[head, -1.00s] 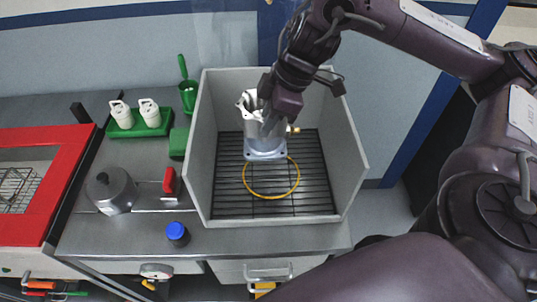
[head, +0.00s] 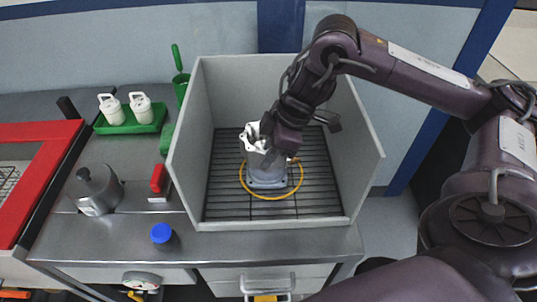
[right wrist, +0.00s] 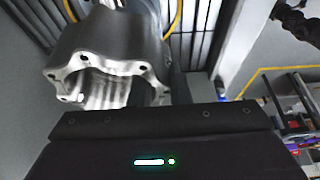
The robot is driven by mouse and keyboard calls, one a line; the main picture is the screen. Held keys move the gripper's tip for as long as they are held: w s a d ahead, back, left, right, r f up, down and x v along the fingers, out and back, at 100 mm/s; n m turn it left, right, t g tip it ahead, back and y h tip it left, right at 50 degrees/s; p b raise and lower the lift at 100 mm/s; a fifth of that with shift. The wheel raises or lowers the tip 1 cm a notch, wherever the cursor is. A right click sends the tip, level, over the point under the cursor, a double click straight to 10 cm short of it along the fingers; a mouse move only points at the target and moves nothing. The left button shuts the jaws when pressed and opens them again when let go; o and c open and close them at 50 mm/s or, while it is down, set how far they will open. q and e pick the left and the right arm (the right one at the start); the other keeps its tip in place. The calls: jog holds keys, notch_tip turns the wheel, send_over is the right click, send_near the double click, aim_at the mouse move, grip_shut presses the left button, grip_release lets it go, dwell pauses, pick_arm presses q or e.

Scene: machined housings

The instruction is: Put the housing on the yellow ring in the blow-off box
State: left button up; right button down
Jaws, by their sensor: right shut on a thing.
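The grey metal housing (head: 266,178) is upright inside the blow-off box (head: 366,150), its square base flange within the outline of the yellow ring (head: 272,197). I cannot tell whether the base touches the rack floor. My right gripper (head: 270,152) is shut on the housing near its upper part, and the wrist hides much of its right side. In the right wrist view the housing (right wrist: 110,55) shows its open, lobed rim with bolt holes, close to the dark gripper body. A bit of the yellow ring (right wrist: 178,18) shows behind it. My left gripper is not in view.
The box has tall grey walls around a black slatted rack (head: 228,205). Left of it stand a green tray (head: 130,121) with two white bottles, a metal pot (head: 97,190), a red block (head: 158,178) and a blue-capped item (head: 161,233). A red-framed unit (head: 50,165) is farther left.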

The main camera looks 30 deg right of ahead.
jog(key=shift+w+r, duration=0.1)
jog(key=c, duration=1.3)
grip_release()
jog(key=shift+c, duration=0.2)
jog(key=shift+r, duration=0.2)
jog(key=p+v, duration=0.7)
jog(key=v, duration=0.4)
jog(key=shift+s+d+r, duration=0.15)
jog(key=shift+s+r, duration=0.1)
jog(key=shift+r, duration=0.05)
